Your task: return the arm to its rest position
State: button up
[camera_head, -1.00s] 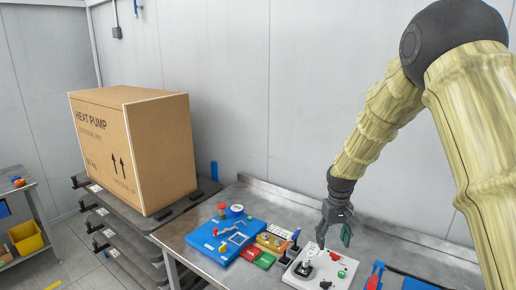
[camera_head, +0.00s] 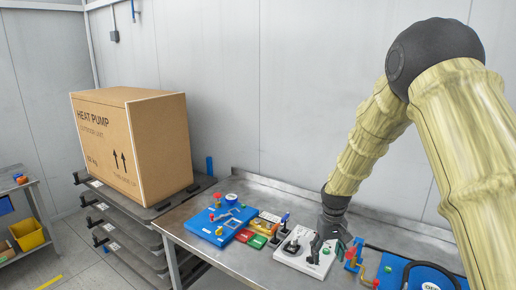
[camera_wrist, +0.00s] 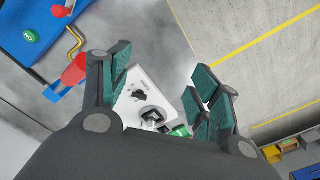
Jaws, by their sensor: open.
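My gripper (camera_head: 329,246) hangs from my arm above the right end of the white test panel (camera_head: 294,257) on the metal table. In the wrist view my gripper (camera_wrist: 160,88) has its green-padded fingers spread wide with nothing between them. The gripper covers part of the panel's right side in the head view. Whether the fingers touch anything is hard to tell.
A blue board (camera_head: 222,222) with fittings stands left on the table, beside small red and green blocks. A red-and-blue valve with a brass pipe (camera_head: 356,252) and another blue panel (camera_head: 400,274) lie close right of my gripper. A heat pump carton (camera_head: 135,145) stands on a rack at left.

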jog(key=s+f, duration=1.8)
jog(key=f, duration=0.4)
jog(key=s+f+m+b, duration=0.1)
jog(key=s+f, duration=0.3)
jog(key=s, duration=1.1)
jog(key=s+f+m, duration=0.1)
jog(key=s+f, duration=0.3)
jog(key=s, duration=1)
notch_tip(320, 180, down, 10)
jog(key=b, duration=1)
jog(key=shift+f, duration=0.15)
